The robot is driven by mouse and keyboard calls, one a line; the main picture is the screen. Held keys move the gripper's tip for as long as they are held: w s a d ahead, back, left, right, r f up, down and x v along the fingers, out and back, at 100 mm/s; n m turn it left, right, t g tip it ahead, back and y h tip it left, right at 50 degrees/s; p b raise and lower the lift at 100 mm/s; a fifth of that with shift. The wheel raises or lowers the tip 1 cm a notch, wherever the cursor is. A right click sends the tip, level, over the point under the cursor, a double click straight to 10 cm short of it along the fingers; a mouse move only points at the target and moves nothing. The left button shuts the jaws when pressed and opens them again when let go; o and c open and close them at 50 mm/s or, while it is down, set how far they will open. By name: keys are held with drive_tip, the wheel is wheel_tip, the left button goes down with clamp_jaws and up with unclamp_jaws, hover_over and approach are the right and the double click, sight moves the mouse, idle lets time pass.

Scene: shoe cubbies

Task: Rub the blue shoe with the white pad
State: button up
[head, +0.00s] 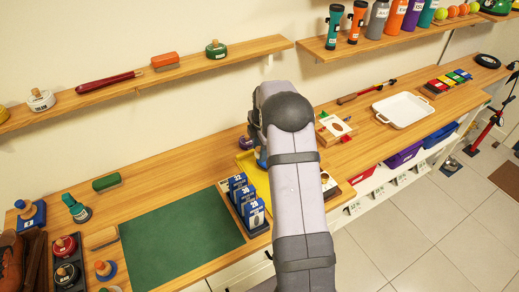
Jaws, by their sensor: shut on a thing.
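My grey arm (296,190) reaches over the middle of the wooden bench (150,205) and hides what lies behind it. My gripper is hidden behind the arm, so I cannot see its fingers or what is between them. I cannot make out a blue shoe or a white pad. A small blue item (262,157) shows partly at the arm's left edge, above a yellow surface (258,182); I cannot tell what it is.
A green mat (180,240) lies clear at the left. Blue numbered cards (244,199) stand between it and my arm. Brushes and tins crowd the far left. A white tray (403,109) sits right. A wall shelf (200,66) runs behind.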

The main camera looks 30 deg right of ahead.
drive_tip(key=shift+d+f+b, duration=0.25)
drive_tip(key=shift+f+b, duration=0.05)
drive_tip(key=shift+f, duration=0.3)
drive_tip(key=shift+s+a+f+b, duration=0.3)
drive_tip(key=shift+s+a, duration=0.1)
drive_tip(key=shift+s, duration=0.2)
drive_tip(key=shift+s+a+f+b, duration=0.25)
drive_tip(key=shift+s+a, duration=0.1)
drive_tip(key=shift+s, duration=0.25)
drive_tip(key=shift+s+a+f+b, duration=0.2)
drive_tip(key=shift+s+a+f, duration=0.15)
drive_tip(key=shift+s, duration=0.25)
drive_tip(key=shift+r, duration=0.15)
drive_tip(key=shift+w+d+r+p, duration=0.15)
drive_tip(key=shift+w+r+p, duration=0.05)
drive_tip(key=shift+w+p, duration=0.1)
drive_tip(key=shift+w+d+r+p, duration=0.2)
drive_tip(key=shift+w+d+r, duration=0.1)
drive_tip(key=shift+w, duration=0.2)
drive_tip(key=shift+w+d+r+p, duration=0.2)
drive_tip(key=shift+w+d, duration=0.1)
drive_tip(key=shift+w, duration=0.2)
drive_tip(key=shift+w+d+r+p, duration=0.2)
drive_tip(key=shift+w+d+r, duration=0.1)
drive_tip(key=shift+w, duration=0.2)
